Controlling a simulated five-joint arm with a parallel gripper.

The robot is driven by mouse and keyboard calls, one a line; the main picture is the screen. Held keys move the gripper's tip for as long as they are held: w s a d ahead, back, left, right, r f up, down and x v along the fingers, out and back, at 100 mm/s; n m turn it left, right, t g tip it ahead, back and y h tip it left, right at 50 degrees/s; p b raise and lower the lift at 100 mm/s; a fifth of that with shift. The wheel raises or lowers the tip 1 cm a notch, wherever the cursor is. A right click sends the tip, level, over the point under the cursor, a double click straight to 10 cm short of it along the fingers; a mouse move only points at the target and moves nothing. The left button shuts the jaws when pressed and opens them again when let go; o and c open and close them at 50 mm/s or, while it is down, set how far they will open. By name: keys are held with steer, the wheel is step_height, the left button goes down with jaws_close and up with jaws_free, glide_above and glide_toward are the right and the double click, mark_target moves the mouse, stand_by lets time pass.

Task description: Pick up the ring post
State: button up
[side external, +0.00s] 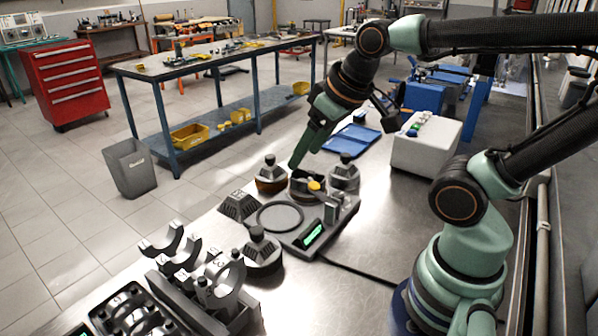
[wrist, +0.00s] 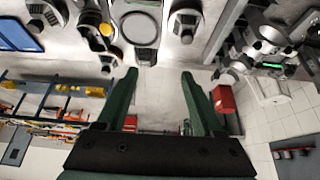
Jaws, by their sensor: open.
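My gripper (side external: 297,163) is open and empty, above the far side of a grey scale-like base (side external: 345,215); its fingers also show in the wrist view (wrist: 158,73). I cannot tell surely which piece is the ring post. A flat dark ring (side external: 280,217) lies on the base and shows in the wrist view (wrist: 123,27). A round dark dish with a yellow disc (side external: 314,185) sits close under the fingertips. An upright ring (side external: 232,275) stands on a dark rack at the front left; the rack hides part of its foot.
Knobbed grey pieces (side external: 345,175), (side external: 262,255) and a brown-based one (side external: 270,178) crowd around the base. A ribbed dark block (side external: 238,207) stands at its left. A white box (side external: 425,150) and blue tray (side external: 352,138) lie behind. Bare metal tabletop (side external: 330,300) is clear in front.

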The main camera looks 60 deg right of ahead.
steer(key=shift+o, duration=0.9)
steer(key=m+g, duration=0.6)
steer(key=m, duration=1.2)
glide_toward(256, 230)
step_height(256, 230, down, 11)
steer(key=shift+s+r, duration=0.15)
jaws_close()
